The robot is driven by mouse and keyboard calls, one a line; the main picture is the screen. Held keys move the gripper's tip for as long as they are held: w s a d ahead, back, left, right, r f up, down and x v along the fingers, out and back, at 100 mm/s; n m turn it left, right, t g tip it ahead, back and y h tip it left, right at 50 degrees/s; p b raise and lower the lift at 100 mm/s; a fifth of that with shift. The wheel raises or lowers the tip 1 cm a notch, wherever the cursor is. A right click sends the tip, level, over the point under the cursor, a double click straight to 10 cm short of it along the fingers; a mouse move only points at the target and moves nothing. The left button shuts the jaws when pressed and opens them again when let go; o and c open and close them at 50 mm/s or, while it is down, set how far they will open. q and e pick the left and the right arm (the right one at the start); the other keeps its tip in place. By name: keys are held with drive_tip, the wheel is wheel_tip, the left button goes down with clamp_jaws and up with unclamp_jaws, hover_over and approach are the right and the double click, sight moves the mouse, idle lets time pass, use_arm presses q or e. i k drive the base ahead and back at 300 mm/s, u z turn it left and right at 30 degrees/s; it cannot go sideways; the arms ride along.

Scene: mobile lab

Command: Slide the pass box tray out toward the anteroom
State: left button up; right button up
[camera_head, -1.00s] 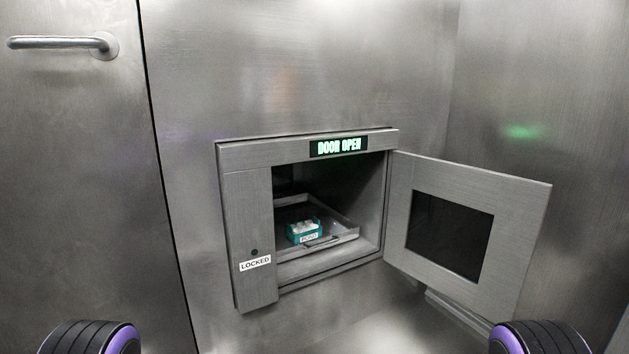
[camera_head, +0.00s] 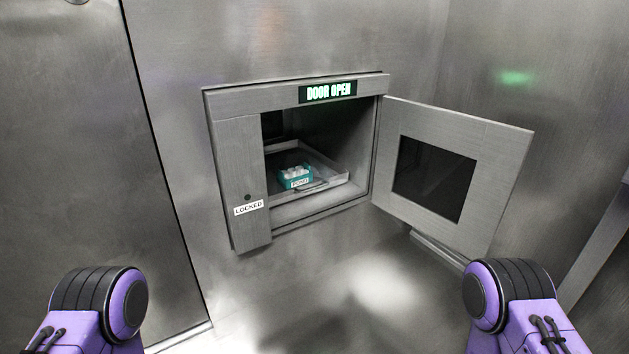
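The pass box (camera_head: 237,155) is set in the steel wall, and its lit sign (camera_head: 328,91) reads "DOOR OPEN". Its door (camera_head: 505,158) stands swung open to the right. The metal tray (camera_head: 338,180) sits inside the opening, with a small handle (camera_head: 312,187) at its front edge. A teal rack (camera_head: 294,177) with white-topped items and a label stands on the tray. Only purple and black links of my two arms show at the lower left and lower right. Neither of my grippers is in view.
A "LOCKED" label (camera_head: 248,208) is on the box's left panel. A steel door (camera_head: 75,150) with a dark seam is at the left. A ledge (camera_head: 440,250) shows below the open door. The space in front of the box is clear.

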sight(328, 174)
drive_tip(key=u, duration=0.15)
drive_tip(key=k, duration=0.3)
drive_tip(key=z, duration=0.6)
drive_tip(key=i, duration=1.1)
drive_tip(key=u, duration=0.25)
